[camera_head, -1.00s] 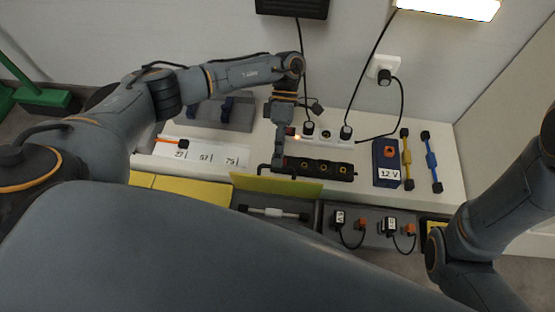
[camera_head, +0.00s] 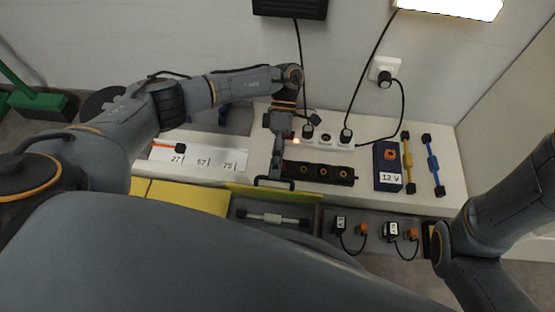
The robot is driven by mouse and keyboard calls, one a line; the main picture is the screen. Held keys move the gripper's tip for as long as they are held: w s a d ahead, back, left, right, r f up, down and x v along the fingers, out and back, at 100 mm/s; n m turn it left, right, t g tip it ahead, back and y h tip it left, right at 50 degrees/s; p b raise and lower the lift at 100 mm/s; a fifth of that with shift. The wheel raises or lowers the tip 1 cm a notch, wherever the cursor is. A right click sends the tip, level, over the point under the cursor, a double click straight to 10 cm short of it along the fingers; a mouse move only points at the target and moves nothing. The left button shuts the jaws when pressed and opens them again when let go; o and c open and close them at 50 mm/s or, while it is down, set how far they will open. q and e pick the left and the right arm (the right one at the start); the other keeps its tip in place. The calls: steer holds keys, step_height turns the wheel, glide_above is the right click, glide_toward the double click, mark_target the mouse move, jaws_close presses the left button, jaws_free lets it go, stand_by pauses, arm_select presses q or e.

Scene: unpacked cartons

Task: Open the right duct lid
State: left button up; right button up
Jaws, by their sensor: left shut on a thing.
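The right duct lid is a yellow plate (camera_head: 300,196) at the front edge of the white counter. It stands raised and shows almost edge-on, as a thin strip. My left gripper (camera_head: 276,176) comes down over the counter and is shut on the lid's dark handle (camera_head: 262,183). The fingertips are small and partly merge with the handle. Below the lid the open duct (camera_head: 322,222) shows a grey-and-white rod (camera_head: 272,217) inside. My right arm comes in at the right edge, but its gripper is not in view.
Yellow lids (camera_head: 190,197) left of the open duct lie flat. Behind my left gripper are a black socket block (camera_head: 319,171) and a white power strip (camera_head: 325,140) with plugs. A 12 V box (camera_head: 387,166) stands further right. Small cabled devices (camera_head: 391,231) sit in the grey tray.

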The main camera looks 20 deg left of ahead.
arm_select(q)
steer(key=shift+f, duration=0.2)
steer(key=shift+c, duration=0.3)
steer(key=shift+w+r, duration=0.1)
steer(key=shift+w, duration=0.1)
steer(key=v, duration=0.7)
steer(key=shift+r, duration=0.35)
